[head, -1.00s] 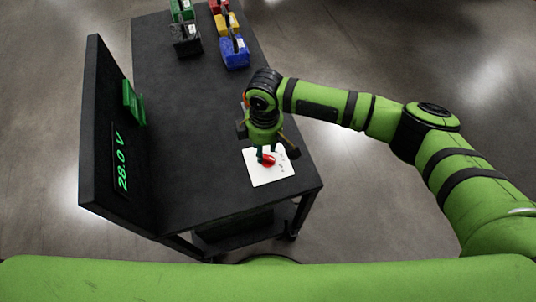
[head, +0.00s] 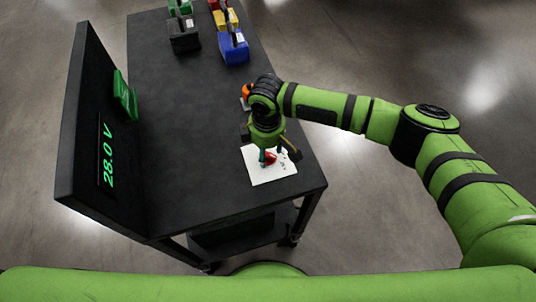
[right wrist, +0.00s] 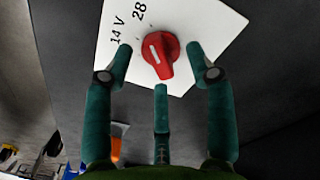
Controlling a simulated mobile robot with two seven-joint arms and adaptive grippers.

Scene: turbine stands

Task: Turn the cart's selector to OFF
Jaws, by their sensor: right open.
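The selector is a red knob (right wrist: 160,56) with a white pointer mark, on a white plate (right wrist: 195,20) printed "14 V" and "28". The mark points up toward the "28" in the right wrist view. In the head view the red knob (head: 270,158) and plate (head: 266,178) are at the cart's near right corner. My right gripper (head: 269,153) is above the plate, open. Its teal fingers stand around the knob in the right wrist view, with gaps at the sides; it does not grip the knob. Other plate labels are hidden or unreadable. My left gripper is not in view.
The black cart (head: 190,150) has an upright panel at left with a green display (head: 107,155) reading 28.0 V. An orange item (head: 246,91) shows behind my wrist. The cart's middle is clear.

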